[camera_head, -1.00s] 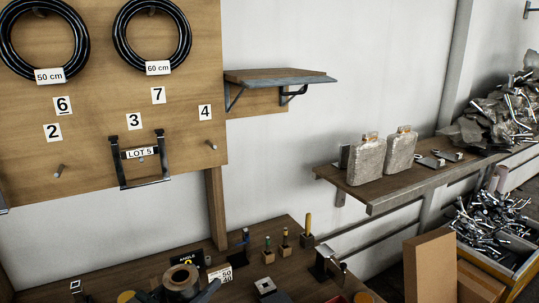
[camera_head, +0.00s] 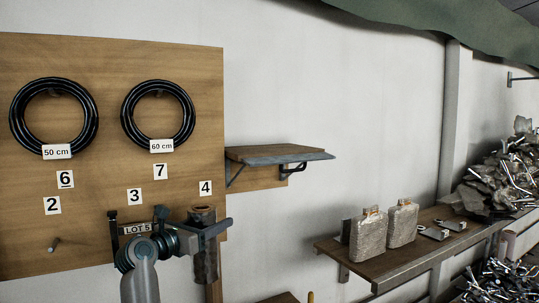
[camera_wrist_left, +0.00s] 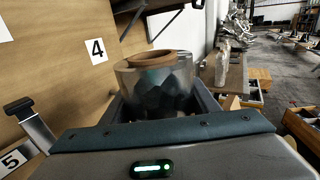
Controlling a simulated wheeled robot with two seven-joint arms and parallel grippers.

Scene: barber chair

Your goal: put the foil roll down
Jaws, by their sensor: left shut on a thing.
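The foil roll (camera_head: 205,264) is a dark, shiny cylinder with a brown core, held upright in front of the pegboard's lower right part. My left gripper (camera_head: 205,232) is shut on it near its upper part. In the left wrist view the silvery foil roll (camera_wrist_left: 155,88) stands between the two fingers, its brown cardboard core ring showing on top. No surface is seen touching its bottom, but its lower end is partly hidden in the wrist view. My right gripper is not in view.
A wooden board (camera_head: 110,60) carries two black hose coils and number labels. A small empty wall shelf (camera_head: 280,154) is right of it. A longer shelf (camera_head: 385,262) holds two wrapped bottles (camera_head: 368,238) and metal plates. A scrap heap (camera_head: 500,180) lies far right.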

